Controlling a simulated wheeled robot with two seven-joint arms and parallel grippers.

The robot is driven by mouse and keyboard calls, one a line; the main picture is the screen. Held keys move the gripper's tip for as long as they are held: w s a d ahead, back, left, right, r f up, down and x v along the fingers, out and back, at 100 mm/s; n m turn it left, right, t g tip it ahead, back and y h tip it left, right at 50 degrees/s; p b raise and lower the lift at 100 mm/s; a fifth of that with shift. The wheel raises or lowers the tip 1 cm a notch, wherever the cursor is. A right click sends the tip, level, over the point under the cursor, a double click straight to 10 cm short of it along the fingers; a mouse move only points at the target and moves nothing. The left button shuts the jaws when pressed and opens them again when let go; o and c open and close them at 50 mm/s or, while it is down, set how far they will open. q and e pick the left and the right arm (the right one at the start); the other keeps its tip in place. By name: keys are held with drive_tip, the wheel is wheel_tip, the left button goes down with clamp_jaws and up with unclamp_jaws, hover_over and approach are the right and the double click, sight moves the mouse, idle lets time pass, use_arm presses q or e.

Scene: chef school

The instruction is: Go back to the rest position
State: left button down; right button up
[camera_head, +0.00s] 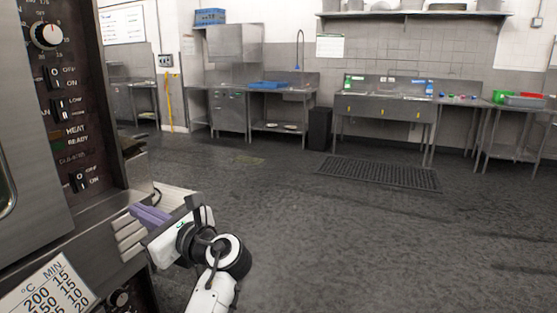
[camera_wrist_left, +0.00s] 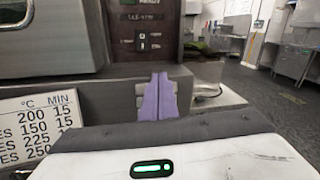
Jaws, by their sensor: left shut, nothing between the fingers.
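My left gripper (camera_head: 148,214) shows at the lower left of the head view, with its purple fingers close to the front of the oven unit. In the left wrist view its purple fingers (camera_wrist_left: 158,97) are together, with nothing between them. They point toward the dark control panel (camera_wrist_left: 145,35) and the steel ledge below it. I cannot tell whether the fingertips touch the unit. My right gripper shows in neither view.
The oven unit (camera_head: 60,130) with knobs and switches stands close on the left. A white time chart (camera_head: 48,288) is on its lower front. Open dark floor (camera_head: 350,240) lies to the right. A floor mat (camera_head: 380,171) and steel sinks (camera_head: 385,106) are at the back.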

use_arm(q)
drive_tip(key=s+d+f+n+h, duration=0.2)
drive_tip(key=f+h, duration=0.1)
drive_tip(key=f, duration=0.7)
drive_tip(key=s+d+f+n+t+h, duration=0.1)
drive_tip(key=s+f+n+h, duration=0.2)
drive_tip(key=f, duration=0.8)
drive_tip(key=s+d+f+n+h, duration=0.15)
drive_tip(key=f+h, duration=0.25)
drive_tip(key=f, duration=0.6)
drive_tip(key=s+d+f+n+h, duration=0.2)
drive_tip(key=s+d+f+n, duration=0.1)
drive_tip(key=s, duration=0.5)
drive_tip(key=s+d+f+n+h, duration=0.3)
drive_tip(key=s+f+n, duration=0.2)
drive_tip(key=s, duration=0.4)
drive_tip(key=s+d+f+n+g+h, duration=0.1)
drive_tip(key=s+d+f+n+h, duration=0.2)
drive_tip(key=s, duration=0.5)
drive_tip(key=shift+s+f+n, duration=0.3)
drive_tip(key=shift+f+n, duration=0.3)
drive_tip(key=shift+n, duration=0.65)
drive_tip(key=shift+d, duration=0.1)
